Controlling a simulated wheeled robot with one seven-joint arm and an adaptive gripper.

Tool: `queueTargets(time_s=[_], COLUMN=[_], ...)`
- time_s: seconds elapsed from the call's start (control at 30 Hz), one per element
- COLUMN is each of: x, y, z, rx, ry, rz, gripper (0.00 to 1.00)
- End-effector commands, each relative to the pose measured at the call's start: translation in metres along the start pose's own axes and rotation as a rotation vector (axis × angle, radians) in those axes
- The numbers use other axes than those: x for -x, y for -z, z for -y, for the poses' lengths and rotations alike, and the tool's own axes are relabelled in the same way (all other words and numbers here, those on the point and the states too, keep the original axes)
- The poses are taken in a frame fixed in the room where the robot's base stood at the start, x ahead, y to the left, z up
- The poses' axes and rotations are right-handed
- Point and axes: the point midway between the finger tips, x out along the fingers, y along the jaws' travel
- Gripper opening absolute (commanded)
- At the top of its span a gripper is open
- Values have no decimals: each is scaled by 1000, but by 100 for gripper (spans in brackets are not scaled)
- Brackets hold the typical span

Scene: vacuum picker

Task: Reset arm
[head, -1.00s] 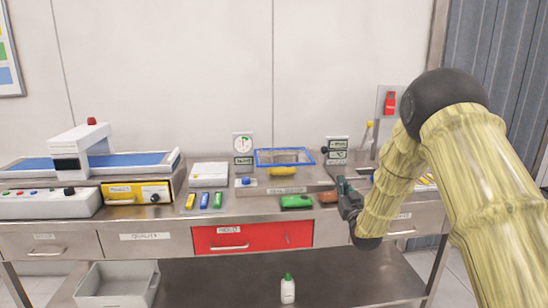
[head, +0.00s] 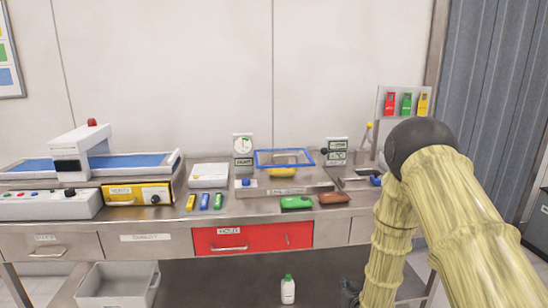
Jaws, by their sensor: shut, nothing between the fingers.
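My arm comes in from the right, with its dark elbow raised in front of the bench's right end and its forearm pointing down. My gripper (head: 349,292) is low at the bottom of the head view, in front of the bench's lower shelf, partly cut off by the frame edge. It is shut and empty, apart from the bench objects. A green object (head: 296,203) and a brown object (head: 333,198) lie on the bench's front edge above it.
The steel bench carries a blue-framed clear box (head: 284,158), a white box (head: 209,175) and a conveyor (head: 130,160). Below are a red drawer (head: 240,238), a grey bin (head: 117,286) and a white bottle (head: 288,290) left of my gripper. Coloured tags (head: 406,103) hang behind my elbow.

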Motion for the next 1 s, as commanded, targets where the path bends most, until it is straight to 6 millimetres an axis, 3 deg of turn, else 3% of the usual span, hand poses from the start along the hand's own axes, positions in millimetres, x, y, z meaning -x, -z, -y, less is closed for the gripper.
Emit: queueTargets(time_s=[0.03, 0.2, 0.37, 0.5, 0.73, 0.9, 1.0], x=[13, 60, 115, 173, 281, 347, 371], y=[-30, -116, -190, -246, -320, -350, -358], z=[1, 5, 9, 14, 23, 29, 31], rx=[-5, -20, -32, -43, -60, -68, -70], ry=[-5, -19, -31, -41, -54, -62, -64], rz=[64, 266, 456, 625, 902, 1059, 1114], gripper=[0, 0, 0, 0, 0, 0, 0])
